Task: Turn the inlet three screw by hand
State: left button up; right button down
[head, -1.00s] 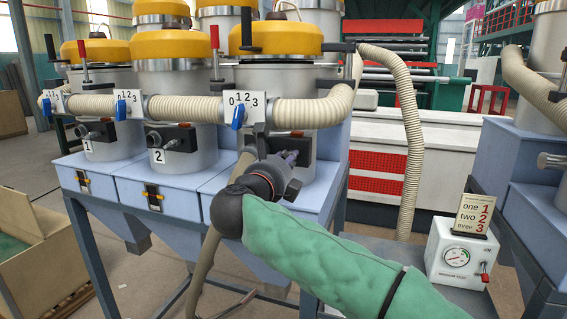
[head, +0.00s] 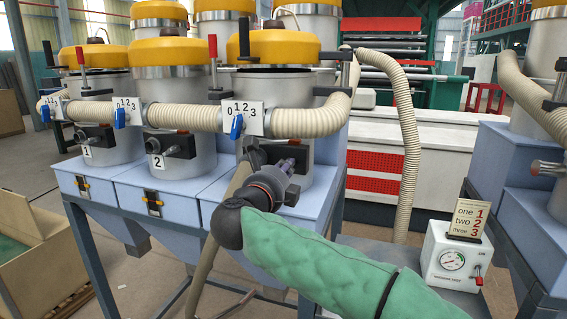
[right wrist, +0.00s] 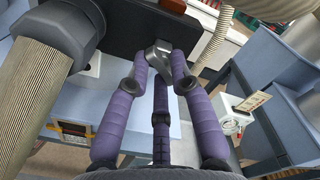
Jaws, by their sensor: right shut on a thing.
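The third hopper (head: 275,78) is a grey cylinder with a yellow top, the nearest of the row in the head view. At its lower front is the dark inlet block (head: 293,152), partly covered by my right gripper. A small grey metal screw (right wrist: 157,55) sticks out below this block in the right wrist view. My right gripper (right wrist: 161,66), with purple padded fingers, is shut on the screw. It also shows in the head view (head: 281,168), where its fingers hide the screw. My left gripper is not in view.
A ribbed beige hose (right wrist: 28,105) with a dark collar runs close beside the gripper. Hoppers one (head: 100,110) and two (head: 180,110) stand to the left. A white box with a gauge (head: 453,262) stands at right. A blue selector handle (head: 237,126) is above the inlet.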

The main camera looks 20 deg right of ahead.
jog(key=shift+r+n+p, duration=0.1)
jog(key=shift+n+p, duration=0.2)
jog(key=shift+p, duration=0.05)
jog(key=c, duration=1.3)
grip_release()
jog(key=shift+f, duration=0.2)
jog(key=shift+c, duration=0.2)
jog(key=shift+b+v, duration=0.65)
jog(key=shift+v, duration=2.35)
